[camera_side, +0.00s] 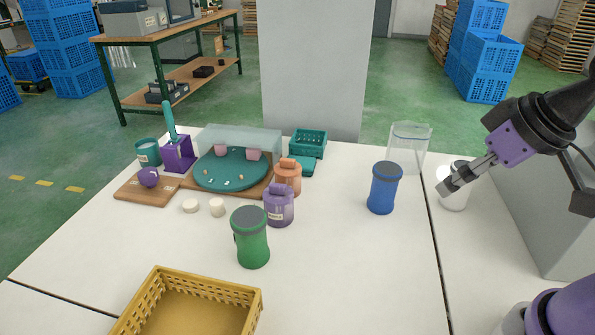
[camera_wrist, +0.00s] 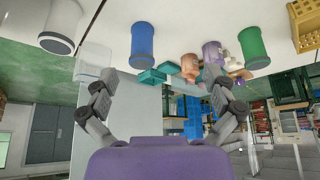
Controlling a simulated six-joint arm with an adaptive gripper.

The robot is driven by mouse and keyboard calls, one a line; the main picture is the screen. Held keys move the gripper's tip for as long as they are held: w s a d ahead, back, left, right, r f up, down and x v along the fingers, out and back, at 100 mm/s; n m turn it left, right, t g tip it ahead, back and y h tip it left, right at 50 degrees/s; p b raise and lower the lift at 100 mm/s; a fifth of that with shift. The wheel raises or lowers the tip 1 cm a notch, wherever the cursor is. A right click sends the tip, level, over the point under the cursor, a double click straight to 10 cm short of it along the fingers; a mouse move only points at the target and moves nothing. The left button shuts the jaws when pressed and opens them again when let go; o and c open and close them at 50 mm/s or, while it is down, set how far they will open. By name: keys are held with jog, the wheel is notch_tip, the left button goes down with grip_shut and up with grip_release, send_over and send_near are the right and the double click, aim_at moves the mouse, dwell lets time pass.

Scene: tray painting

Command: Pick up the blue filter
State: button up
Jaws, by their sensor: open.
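The blue filter (camera_side: 383,190) is a blue cylinder with a dark grey lid, upright on the white table right of the middle in the side view. In the wrist view it shows upside down at the top (camera_wrist: 142,42). My gripper (camera_side: 448,186) is to the right of it in the side view, apart from it, with its fingers partly overlapping a white canister (camera_side: 456,203). In the wrist view my gripper (camera_wrist: 166,82) has its two fingers spread wide, with nothing held between them.
A clear container (camera_side: 418,150) stands behind the filter. A green canister (camera_side: 251,246), purple jar (camera_side: 279,207) and orange jar (camera_side: 288,180) stand to the left. A yellow basket (camera_side: 248,296) is at the front. The table between the filter and purple jar is clear.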

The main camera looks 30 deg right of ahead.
jog(key=shift+w, duration=0.1)
jog(key=n+g+y, duration=0.1)
jog(key=n+y, duration=0.1)
jog(key=n, duration=0.2)
send_near(390, 168)
notch_tip(390, 168, down, 2)
jog(key=a, duration=0.1)
jog(key=shift+g, duration=0.3)
jog(key=x, duration=0.4)
jog(key=w+x, duration=0.1)
jog(key=shift+w+d+f, duration=0.2)
jog(key=shift+d, duration=0.05)
jog(key=x, duration=0.5)
jog(key=shift+f, duration=0.25)
jog(key=c, duration=1.3)
